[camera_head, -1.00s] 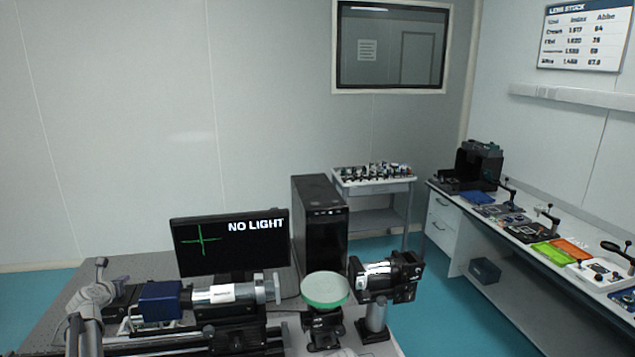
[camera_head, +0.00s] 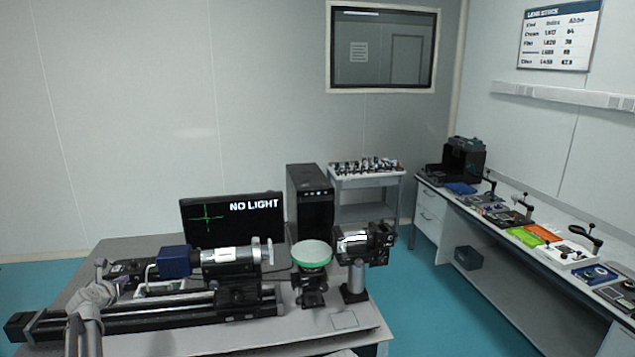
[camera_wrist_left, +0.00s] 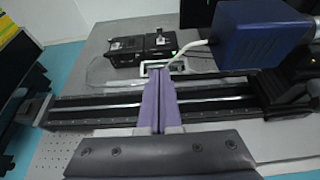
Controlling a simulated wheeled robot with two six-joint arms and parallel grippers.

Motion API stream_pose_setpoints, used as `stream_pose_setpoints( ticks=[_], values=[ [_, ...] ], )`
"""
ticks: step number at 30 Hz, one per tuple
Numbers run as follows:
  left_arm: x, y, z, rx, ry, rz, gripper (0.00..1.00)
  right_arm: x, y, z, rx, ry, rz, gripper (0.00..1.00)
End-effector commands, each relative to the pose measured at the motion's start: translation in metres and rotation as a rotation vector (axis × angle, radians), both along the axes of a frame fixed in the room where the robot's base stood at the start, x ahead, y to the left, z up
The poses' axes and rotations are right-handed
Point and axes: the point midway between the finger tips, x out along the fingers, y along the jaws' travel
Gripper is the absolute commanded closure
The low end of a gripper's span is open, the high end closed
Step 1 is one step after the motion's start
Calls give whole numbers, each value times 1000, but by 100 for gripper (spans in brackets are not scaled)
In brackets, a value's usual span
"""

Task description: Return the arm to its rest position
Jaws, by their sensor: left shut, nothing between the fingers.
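My left arm comes in at the lower left of the head view, grey and jointed, over the left end of the optical table (camera_head: 200,338). My left gripper shows in the left wrist view (camera_wrist_left: 158,85) with its two purple fingers pressed together and nothing between them. Its fingers point toward the long black rail (camera_wrist_left: 100,110) and a white cable; I cannot tell their height above these. My right gripper is not in view.
A blue box (camera_head: 174,262) and silver tube sit above the rail. A green-rimmed disc (camera_head: 311,253), a black mount (camera_head: 365,245) and a monitor reading "NO LIGHT" (camera_head: 232,228) stand on the table. A side bench (camera_head: 520,290) is at right, with teal floor between.

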Motion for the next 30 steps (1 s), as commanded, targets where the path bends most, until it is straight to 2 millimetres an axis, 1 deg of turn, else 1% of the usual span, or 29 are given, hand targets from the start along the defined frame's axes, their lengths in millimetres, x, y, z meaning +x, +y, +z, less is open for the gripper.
stream_pose_setpoints(
  ticks=[2,3,8,13,17,20,23,24,26,27,29,30],
  values=[
    [0,-3,-1,4,3,-6,100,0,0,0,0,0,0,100],
    [1,-10,-2,17,13,-22,100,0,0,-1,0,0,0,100],
    [3,-29,-8,68,47,-78,100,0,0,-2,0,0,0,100],
    [6,-59,-16,138,91,-159,100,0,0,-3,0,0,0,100],
    [7,-93,-25,218,139,-255,100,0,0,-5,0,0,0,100],
    [6,-126,-35,300,184,-353,100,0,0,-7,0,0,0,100],
    [2,-164,-46,401,234,-473,100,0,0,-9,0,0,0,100],
    [-1,-184,-52,451,257,-536,100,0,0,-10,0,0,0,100],
    [-7,-216,-61,538,293,-642,100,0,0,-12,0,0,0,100],
    [-14,-241,-69,608,320,-729,100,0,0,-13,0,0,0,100],
    [-27,-282,-82,727,358,-879,100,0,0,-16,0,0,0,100],
    [-38,-308,-91,810,381,-986,100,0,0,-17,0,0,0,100]
  ],
)
